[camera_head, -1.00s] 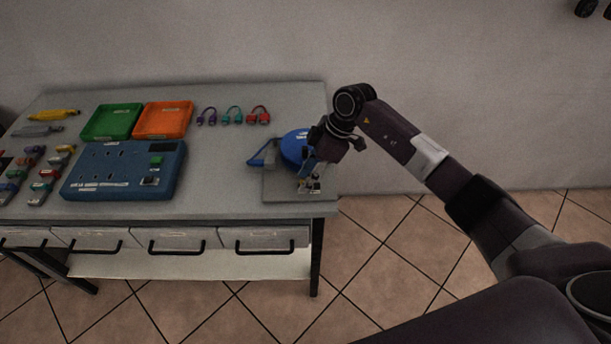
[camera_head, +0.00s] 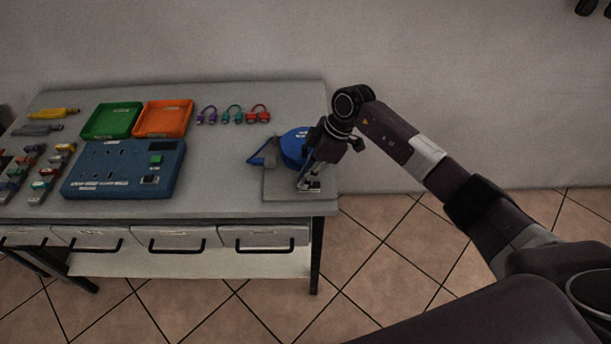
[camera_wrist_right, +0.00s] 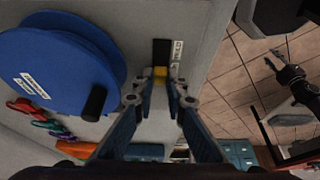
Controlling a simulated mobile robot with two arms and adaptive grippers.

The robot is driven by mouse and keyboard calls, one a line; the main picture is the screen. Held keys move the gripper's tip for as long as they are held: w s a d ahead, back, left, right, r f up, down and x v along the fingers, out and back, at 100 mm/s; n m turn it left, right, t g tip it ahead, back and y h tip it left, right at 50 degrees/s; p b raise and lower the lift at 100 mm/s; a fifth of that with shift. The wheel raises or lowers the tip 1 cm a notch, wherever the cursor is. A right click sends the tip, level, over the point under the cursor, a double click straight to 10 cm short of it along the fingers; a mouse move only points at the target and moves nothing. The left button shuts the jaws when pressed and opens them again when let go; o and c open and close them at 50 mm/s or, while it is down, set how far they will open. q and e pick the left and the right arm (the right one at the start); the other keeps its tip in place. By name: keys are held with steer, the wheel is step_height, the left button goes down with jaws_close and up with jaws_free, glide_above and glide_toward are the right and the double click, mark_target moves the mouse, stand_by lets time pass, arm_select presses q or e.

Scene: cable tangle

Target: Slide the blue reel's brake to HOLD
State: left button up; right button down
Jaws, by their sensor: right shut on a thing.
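The blue reel (camera_head: 293,146) stands on a grey base plate (camera_head: 283,193) at the right end of the table. In the right wrist view the reel (camera_wrist_right: 55,75) fills the left side, with a black knob on it. Beside it is a dark brake slot (camera_wrist_right: 161,48) with a small yellow slider (camera_wrist_right: 160,72) at its lower end and a white label next to it, too small to read surely. My right gripper (camera_head: 309,185) is low over the plate; its fingertips (camera_wrist_right: 160,84) are shut on the yellow slider. A dark shape, probably my left gripper (camera_wrist_right: 287,72), shows over the floor.
A blue panel box (camera_head: 125,172), a green tray (camera_head: 112,121) and an orange tray (camera_head: 163,119) lie to the left. Short coloured cables (camera_head: 232,115) lie behind. The table's right edge is close to the plate.

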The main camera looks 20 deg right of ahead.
mark_target(314, 185)
steer(key=d, duration=0.1)
steer(key=s+d+p, duration=0.1)
steer(key=d, duration=0.1)
steer(key=shift+d+r, duration=0.15)
steer(key=shift+d, duration=0.15)
steer(key=c, duration=1.9)
jaws_free()
steer(key=shift+c, duration=0.2)
steer(key=shift+d+r, duration=0.1)
steer(key=shift+r, duration=0.1)
steer(key=v, duration=1.1)
steer(key=shift+d, duration=0.2)
steer(key=shift+r, duration=0.1)
